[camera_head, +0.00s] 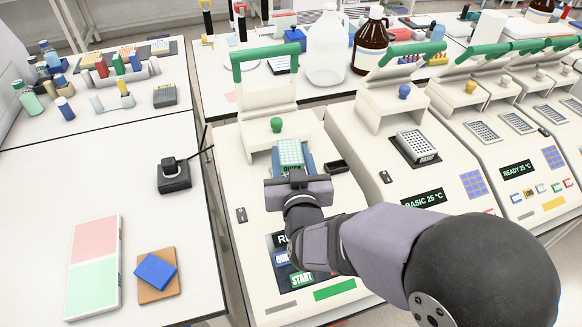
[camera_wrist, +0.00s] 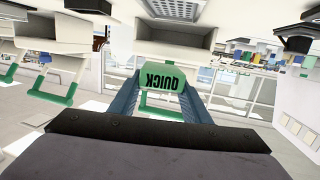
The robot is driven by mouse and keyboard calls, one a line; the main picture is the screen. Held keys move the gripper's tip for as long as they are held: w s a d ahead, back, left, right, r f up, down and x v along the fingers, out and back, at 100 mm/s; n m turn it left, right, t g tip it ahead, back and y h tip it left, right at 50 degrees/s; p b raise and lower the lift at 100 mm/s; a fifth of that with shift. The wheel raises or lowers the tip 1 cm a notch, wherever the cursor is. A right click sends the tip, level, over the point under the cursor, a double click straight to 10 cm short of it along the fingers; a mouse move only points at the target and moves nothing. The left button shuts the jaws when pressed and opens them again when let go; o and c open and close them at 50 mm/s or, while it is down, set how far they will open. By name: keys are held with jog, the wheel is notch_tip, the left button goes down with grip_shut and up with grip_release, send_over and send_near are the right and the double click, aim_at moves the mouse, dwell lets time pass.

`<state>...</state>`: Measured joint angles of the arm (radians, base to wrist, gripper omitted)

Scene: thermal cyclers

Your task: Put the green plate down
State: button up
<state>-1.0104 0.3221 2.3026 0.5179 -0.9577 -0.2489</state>
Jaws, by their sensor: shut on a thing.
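The green plate (camera_head: 290,152) is a pale green well plate at the block of the nearest left thermal cycler (camera_head: 328,218). Its end reads "QUICK" in the wrist view (camera_wrist: 160,78). My gripper (camera_head: 291,165) is shut on the plate, with a blue finger on each side of it; the fingers (camera_wrist: 160,95) also show in the wrist view. The cycler's lid (camera_head: 268,88) is raised, with a green handle at its top.
A second cycler (camera_head: 425,185) stands close on the right with its lid up and a bare block (camera_head: 417,146). More cyclers line up farther right. The left table holds a red and green mat (camera_head: 93,268), a blue block (camera_head: 155,271) and a black device (camera_head: 174,175).

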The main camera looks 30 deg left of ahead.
jog(key=shift+r, duration=1)
jog(key=shift+f+p, duration=0.5)
jog(key=shift+f, duration=4.4)
jog(key=o, duration=1.1)
jog(key=shift+f, duration=0.1)
